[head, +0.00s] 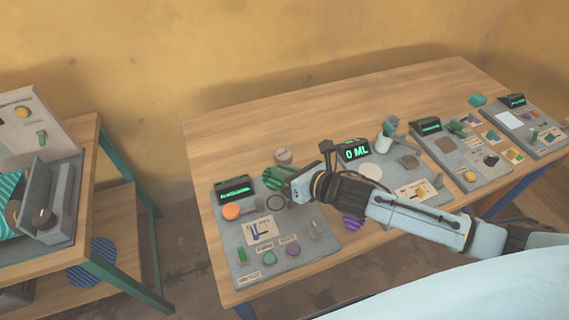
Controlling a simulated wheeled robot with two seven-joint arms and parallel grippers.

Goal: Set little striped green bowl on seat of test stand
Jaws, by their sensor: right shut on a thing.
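My right gripper (287,181) reaches in from the right and is shut on the little striped green bowl (271,177). The bowl is above the back right part of the left grey panel, near its back edge; its far side shows and the gripper hides part of it. The left grey panel (236,252) has a black display, an orange knob and a dark ring (276,202) just below the bowl. A second panel with a "0 ML" display (354,151) has a pale round disc (371,171). I cannot tell which one is the test stand. My left gripper is out of view.
Two more grey panels (456,176) stand further right on the wooden table (330,102). A purple striped item (353,223) is partly under my arm. The table's back strip is clear.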

